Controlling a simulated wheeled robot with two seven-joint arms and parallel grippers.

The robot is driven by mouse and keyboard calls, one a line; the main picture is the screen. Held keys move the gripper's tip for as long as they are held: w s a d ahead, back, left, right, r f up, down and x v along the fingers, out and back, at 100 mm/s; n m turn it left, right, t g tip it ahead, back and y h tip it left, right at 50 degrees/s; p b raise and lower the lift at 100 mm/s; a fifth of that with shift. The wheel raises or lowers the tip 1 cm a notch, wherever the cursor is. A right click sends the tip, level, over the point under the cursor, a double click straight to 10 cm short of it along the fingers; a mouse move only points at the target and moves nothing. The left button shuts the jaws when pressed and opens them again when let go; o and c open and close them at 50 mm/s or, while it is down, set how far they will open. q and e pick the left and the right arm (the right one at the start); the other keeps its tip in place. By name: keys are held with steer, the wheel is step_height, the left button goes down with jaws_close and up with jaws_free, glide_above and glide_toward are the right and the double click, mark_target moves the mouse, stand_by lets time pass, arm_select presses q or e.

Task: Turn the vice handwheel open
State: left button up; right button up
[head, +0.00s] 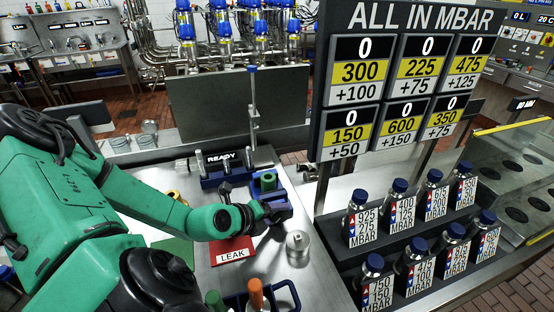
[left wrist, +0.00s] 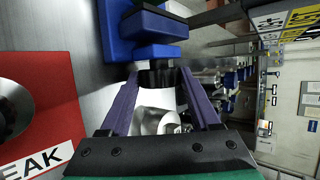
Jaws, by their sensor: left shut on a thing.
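The blue vice (head: 282,190) stands on the steel bench, with a green ring-shaped part (head: 267,181) at its top. In the left wrist view the blue vice body (left wrist: 150,28) is at the top. My left gripper (head: 277,212) is at the near side of the vice. In the left wrist view its two purple fingers (left wrist: 158,80) are shut on the black ridged handwheel (left wrist: 158,74), close against the blue body. A silvery metal part shows between the fingers, below the handwheel. In the head view my gripper hides most of the handwheel. My right gripper is in neither view.
A red LEAK mat (head: 233,250) lies beside the gripper, a metal cylinder (head: 298,250) to the right. A READY rack (head: 222,170) stands behind. Labelled bottles (head: 363,218) and the pressure board (head: 410,25) are at right.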

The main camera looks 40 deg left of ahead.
arm_select(q)
steer(key=t+b, duration=0.2)
steer(key=f+n+t+h+b, duration=0.1)
steer(key=t+b, duration=0.1)
steer(key=b, duration=0.1)
steer(key=shift+s+a+f, duration=0.15)
steer(key=shift+s, duration=0.05)
steer(key=shift+n+t+h+b, duration=0.3)
steer(key=shift+n+t+b, duration=0.1)
steer(key=shift+t+b, duration=0.6)
steer(key=o, duration=1.4)
steer(key=shift+s, duration=0.1)
